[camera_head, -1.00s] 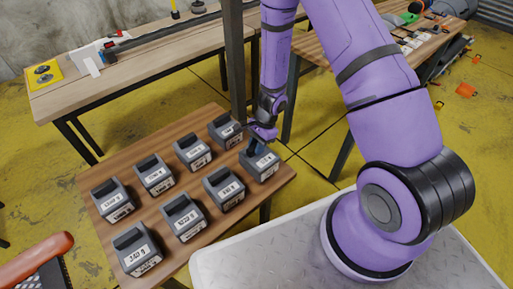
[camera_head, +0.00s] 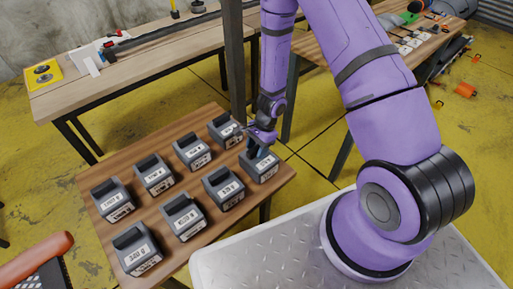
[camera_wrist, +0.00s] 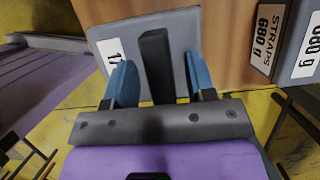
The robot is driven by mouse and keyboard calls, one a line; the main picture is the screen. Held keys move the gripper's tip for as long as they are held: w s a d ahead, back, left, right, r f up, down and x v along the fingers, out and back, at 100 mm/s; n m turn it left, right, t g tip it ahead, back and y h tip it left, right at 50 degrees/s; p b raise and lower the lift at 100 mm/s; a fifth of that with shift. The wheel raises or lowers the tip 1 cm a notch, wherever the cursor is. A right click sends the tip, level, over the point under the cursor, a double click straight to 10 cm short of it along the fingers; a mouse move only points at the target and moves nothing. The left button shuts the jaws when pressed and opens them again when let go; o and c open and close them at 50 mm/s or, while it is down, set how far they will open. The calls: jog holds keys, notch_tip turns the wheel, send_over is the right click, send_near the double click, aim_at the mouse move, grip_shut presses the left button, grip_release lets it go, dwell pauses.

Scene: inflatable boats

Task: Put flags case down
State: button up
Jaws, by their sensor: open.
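Several dark grey cases with black handles and white labels stand in two rows on a small wooden table (camera_head: 160,220). My gripper (camera_head: 260,147) is at the case at the right end of the near row (camera_head: 260,168). In the wrist view this case (camera_wrist: 182,40) stands on the wood, with its black handle (camera_wrist: 156,65) between the two blue fingers of my gripper (camera_wrist: 160,82). The fingers are open, with a gap on each side of the handle. The label is partly hidden by a finger, so I cannot read which case this is.
Another case (camera_head: 225,130) stands close behind, and one (camera_head: 223,188) close on the left. In the wrist view a case labelled "STRAPS 680 g" (camera_wrist: 268,40) is at the upper right. A long workbench (camera_head: 130,65) is behind.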

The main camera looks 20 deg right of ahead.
jog(key=v, duration=1.2)
jog(key=s+a+r+n+t, duration=0.1)
jog(key=s+r+n, duration=0.25)
jog(key=r, duration=0.95)
jog(key=s+r+n+t, duration=0.15)
jog(key=r+n, duration=0.25)
jog(key=r, duration=0.9)
jog(key=s+d+r+n+t+h, duration=0.1)
jog(key=s+r+n+t+h, duration=0.1)
jog(key=s+r, duration=0.4)
jog(key=s+d+r+n+t+h, duration=0.2)
jog(key=s+r+n, duration=0.3)
jog(key=s, duration=0.7)
notch_tip(320, 180, up, 3)
jog(key=shift+s+d+f, duration=0.2)
jog(key=shift+s+d, duration=0.1)
